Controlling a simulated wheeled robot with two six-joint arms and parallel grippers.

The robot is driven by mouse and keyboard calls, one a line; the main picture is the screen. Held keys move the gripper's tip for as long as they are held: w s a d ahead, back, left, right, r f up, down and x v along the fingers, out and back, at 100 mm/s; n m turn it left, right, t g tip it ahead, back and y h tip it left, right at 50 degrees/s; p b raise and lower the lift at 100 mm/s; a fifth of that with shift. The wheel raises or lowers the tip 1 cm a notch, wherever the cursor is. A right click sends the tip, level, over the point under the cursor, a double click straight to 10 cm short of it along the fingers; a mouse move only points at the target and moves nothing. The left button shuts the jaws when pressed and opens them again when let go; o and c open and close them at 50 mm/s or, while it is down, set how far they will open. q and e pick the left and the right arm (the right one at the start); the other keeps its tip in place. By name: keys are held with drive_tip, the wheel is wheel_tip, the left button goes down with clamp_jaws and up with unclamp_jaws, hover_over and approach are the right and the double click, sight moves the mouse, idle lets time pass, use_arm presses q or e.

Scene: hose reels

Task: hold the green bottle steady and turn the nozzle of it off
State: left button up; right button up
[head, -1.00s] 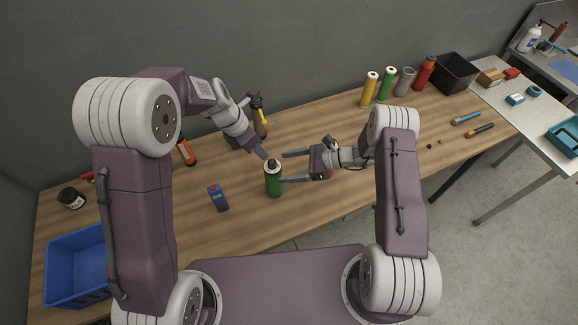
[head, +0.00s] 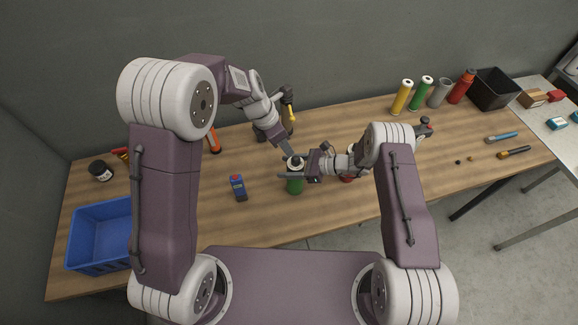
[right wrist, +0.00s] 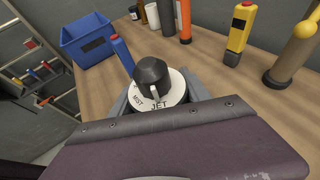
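The green bottle (head: 295,186) stands upright near the front middle of the table. Its top is a white dial (right wrist: 172,90) with a black knob (right wrist: 152,76); the lettering "JET" shows on the dial. My right gripper (head: 291,172) has its fingers on both sides of the bottle, just below the dial, and looks shut on it. The far finger is hidden in the head view. My left gripper (head: 286,147) is just behind and above the bottle's top, pointing down toward it; its finger opening does not show clearly.
A blue bin (head: 100,237) is at the left front. Several bottles, such as the yellow one (head: 402,97), and a black bin (head: 493,90) stand at the back right. The table between is mostly clear.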

sight(296, 159)
use_arm(q)
drive_tip(key=shift+o, duration=0.3)
use_arm(e)
clamp_jaws()
use_arm(q)
drive_tip(key=shift+o, duration=1.2)
drive_tip(key=shift+s, duration=0.3)
use_arm(e)
drive_tip(key=c, duration=0.9)
unclamp_jaws()
use_arm(q)
drive_tip(key=w+d+r+m+g+y, duration=0.2)
drive_tip(key=w+d+r+m+y, duration=0.1)
drive_tip(key=d+m+y, duration=0.1)
use_arm(e)
drive_tip(key=shift+d, duration=0.1)
use_arm(q)
drive_tip(key=f, duration=1.2)
drive_tip(key=shift+s+a+f, duration=0.15)
drive_tip(key=shift+s+f, duration=0.05)
drive_tip(key=shift+s, duration=0.1)
clamp_jaws()
